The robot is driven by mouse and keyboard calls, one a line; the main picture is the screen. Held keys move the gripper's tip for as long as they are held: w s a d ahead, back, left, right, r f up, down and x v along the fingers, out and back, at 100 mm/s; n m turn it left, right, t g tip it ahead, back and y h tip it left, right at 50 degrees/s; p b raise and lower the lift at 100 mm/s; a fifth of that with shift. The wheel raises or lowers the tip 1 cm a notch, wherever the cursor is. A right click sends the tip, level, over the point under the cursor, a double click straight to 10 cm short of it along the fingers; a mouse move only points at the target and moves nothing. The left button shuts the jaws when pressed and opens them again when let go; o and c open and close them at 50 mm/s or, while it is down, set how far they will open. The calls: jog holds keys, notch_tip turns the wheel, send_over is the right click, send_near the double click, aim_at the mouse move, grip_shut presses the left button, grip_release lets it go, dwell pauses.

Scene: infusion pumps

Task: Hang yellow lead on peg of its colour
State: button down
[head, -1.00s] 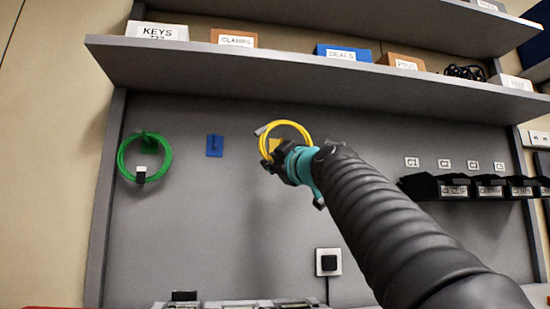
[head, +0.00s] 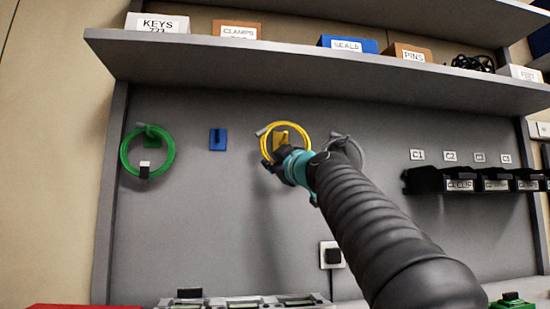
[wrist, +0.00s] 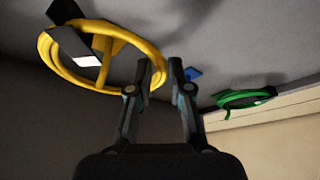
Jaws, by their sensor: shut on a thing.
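The yellow lead (head: 306,136) is a round coil in front of the grey back panel; it also shows at the left of the wrist view (wrist: 48,62). The yellow peg (head: 281,138) appears inside the ring in both views. In the head view the ring's top strand is above the peg, with a gap between them. I cannot tell whether the ring is around the peg or just in front of it. My gripper (head: 276,160) is shut on the coil's edge, and its fingertips (wrist: 161,76) show on either side of the strand. A grey connector (head: 262,131) sticks out at the coil's upper left.
A green coil (head: 125,166) hangs on a green peg at the left. A blue peg (head: 218,139) is bare. A grey coil (head: 357,152) is partly hidden behind my arm. A shelf (head: 300,72) overhangs the panel. Black bins (head: 425,181) are at the right.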

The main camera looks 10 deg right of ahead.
jog(key=shift+w+p, duration=0.7)
jog(key=shift+w, duration=0.85)
jog(key=shift+f+b, duration=1)
jog(key=shift+b, duration=0.2)
jog(key=c, duration=1)
grip_release()
jog(key=shift+s+f, duration=0.1)
jog(key=v, duration=1.2)
